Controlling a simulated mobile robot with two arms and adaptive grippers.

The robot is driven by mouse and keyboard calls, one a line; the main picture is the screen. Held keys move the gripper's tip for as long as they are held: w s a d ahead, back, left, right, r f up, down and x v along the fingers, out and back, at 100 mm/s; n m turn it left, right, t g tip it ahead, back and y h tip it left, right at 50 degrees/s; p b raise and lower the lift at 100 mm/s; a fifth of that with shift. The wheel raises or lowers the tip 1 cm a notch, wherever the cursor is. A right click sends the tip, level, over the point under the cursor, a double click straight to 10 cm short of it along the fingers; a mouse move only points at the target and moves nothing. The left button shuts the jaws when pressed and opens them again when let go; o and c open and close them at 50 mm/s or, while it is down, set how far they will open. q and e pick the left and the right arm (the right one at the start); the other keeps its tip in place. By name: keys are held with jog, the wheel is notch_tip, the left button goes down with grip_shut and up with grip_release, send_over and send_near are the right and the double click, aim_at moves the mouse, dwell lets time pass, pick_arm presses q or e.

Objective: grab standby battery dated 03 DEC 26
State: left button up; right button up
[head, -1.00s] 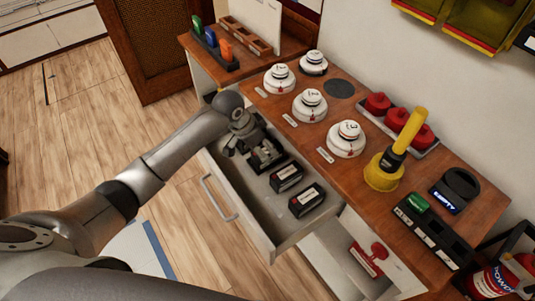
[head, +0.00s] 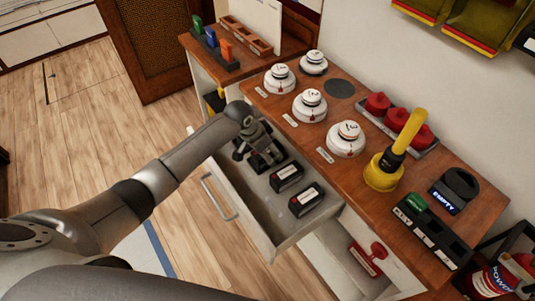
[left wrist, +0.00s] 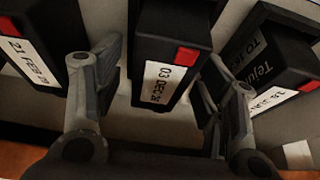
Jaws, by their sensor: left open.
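The standby battery dated 03 DEC 26 (left wrist: 165,70) is a black block with a white label and a red corner, in the middle of the left wrist view. My left gripper (left wrist: 162,64) is open, one finger on each side of it; I cannot tell if they touch it. A battery marked 21 FEB (left wrist: 38,45), its year unclear, is on the left. Another battery (left wrist: 270,75), label partly hidden, is on the right. In the head view my left gripper (head: 260,155) is down at the open drawer (head: 262,222), hiding much of the battery under it. My right gripper is not in view.
Two black batteries (head: 286,177) (head: 306,199) lie nearer in the drawer. The wooden counter (head: 300,140) beside it holds white detectors (head: 346,139), a yellow tool (head: 385,171) and red items (head: 378,103). The near end of the drawer is bare.

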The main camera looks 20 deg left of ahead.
pick_arm(q)
jog(key=shift+f, duration=0.2)
dwell(0.3)
jog(key=shift+r, duration=0.1)
grip_shut()
